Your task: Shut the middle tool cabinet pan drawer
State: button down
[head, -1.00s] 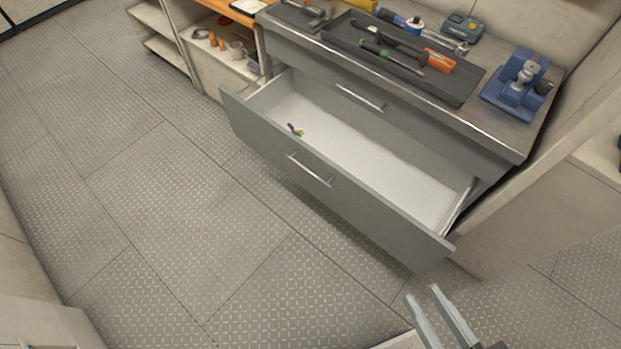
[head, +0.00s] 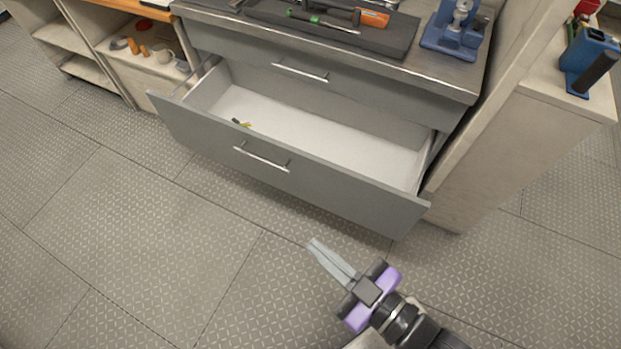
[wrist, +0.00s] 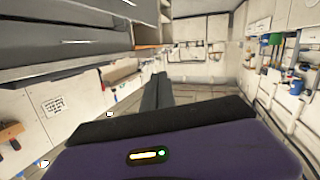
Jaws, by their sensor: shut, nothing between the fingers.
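The grey drawer (head: 335,190) of the tool cabinet (head: 350,90) stands far out, its white inside showing. A bar handle (head: 261,158) is on its front, and a small yellow and dark item (head: 241,123) lies inside near the left end. A closed drawer (head: 290,62) with its own handle is above it. My gripper (head: 314,244) is shut and empty, in front of and below the open drawer's right half, apart from it. In the wrist view its fingers (wrist: 156,100) are together, and grey cabinet fronts fill the upper left.
Tools lie on a dark tray (head: 385,38) on the cabinet top, beside a blue vise-like tool (head: 455,28). A pale side unit (head: 520,140) stands right of the cabinet. Open shelves (head: 140,60) are at the left. The patterned floor (head: 130,230) in front is clear.

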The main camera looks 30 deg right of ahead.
jog(key=w+a+f+n+g+h+b, duration=0.2)
jog(key=w+a+f+n+b, duration=0.45)
jog(key=f, duration=0.65)
jog(key=w+a+f+n+g+h+b, duration=0.1)
jog(key=w+a+f+n+g+b, duration=0.15)
jog(key=w+f+n, duration=0.7)
jog(key=n+g+h+b, duration=0.3)
jog(key=n+h, duration=0.1)
jog(key=h, duration=1.2)
send_near(318, 164)
jog(key=shift+t, duration=0.25)
jog(key=b+x, duration=0.1)
jog(key=x, duration=0.6)
jog(key=shift+s, duration=0.1)
jog(key=shift+d, duration=0.1)
